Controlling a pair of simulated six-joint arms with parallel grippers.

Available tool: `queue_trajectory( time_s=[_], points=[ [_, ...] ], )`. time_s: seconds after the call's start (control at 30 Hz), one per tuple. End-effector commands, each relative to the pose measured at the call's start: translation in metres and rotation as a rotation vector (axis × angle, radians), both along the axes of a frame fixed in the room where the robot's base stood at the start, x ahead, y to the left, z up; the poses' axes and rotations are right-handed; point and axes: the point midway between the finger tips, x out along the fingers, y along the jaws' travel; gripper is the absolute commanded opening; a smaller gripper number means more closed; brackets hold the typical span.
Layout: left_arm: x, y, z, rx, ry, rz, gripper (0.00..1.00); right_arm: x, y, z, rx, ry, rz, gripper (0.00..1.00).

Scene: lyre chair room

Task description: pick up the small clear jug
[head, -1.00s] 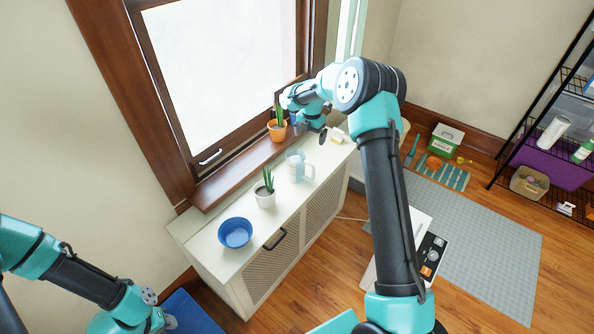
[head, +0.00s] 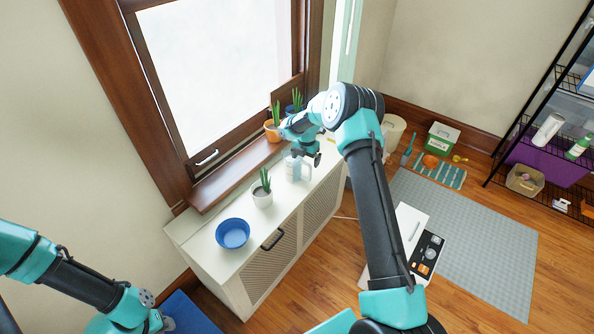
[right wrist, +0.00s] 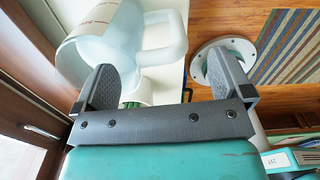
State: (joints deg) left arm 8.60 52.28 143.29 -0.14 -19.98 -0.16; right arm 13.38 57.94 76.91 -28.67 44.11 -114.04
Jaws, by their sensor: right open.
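The small clear jug (head: 296,170) stands on the white cabinet top, behind the white-potted plant. My right gripper (head: 306,157) is just above and beside it, partly overlapping it in the head view. In the right wrist view the jug (right wrist: 112,38) lies ahead to the upper left, with its handle (right wrist: 165,38) pointing right. The fingers of my right gripper (right wrist: 163,75) are spread, with the handle seen beyond the gap and nothing held. Contact with the jug cannot be told. My left arm enters at lower left; its jaws are not in view.
On the white cabinet (head: 205,245) are a blue bowl (head: 233,233) and a white-potted plant (head: 262,196) near the jug. An orange-potted plant (head: 272,131) stands on the window sill. The cabinet top between bowl and plant is clear.

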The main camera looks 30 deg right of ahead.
Motion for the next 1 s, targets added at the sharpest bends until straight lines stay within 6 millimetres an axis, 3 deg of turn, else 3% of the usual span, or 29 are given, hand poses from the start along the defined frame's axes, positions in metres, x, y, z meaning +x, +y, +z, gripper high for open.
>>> queue_trajectory(
  time_s=[0.37, 0.73, 1.0],
  points=[
    [0.0, 0.0, 0.0, 0.0, 0.0, 0.0, 0.32, 0.0, 0.0, -0.003, 0.0, 0.0, -0.001, 0.97],
    [0.0, 0.0, 0.0, 0.0, 0.0, 0.0, 0.32, 0.0, -0.001, -0.045, 0.0, -0.001, -0.003, 0.97],
    [0.0, 0.0, 0.0, 0.0, 0.0, 0.0, 0.32, 0.001, -0.001, -0.053, -0.002, -0.003, -0.002, 0.97]
  ],
)
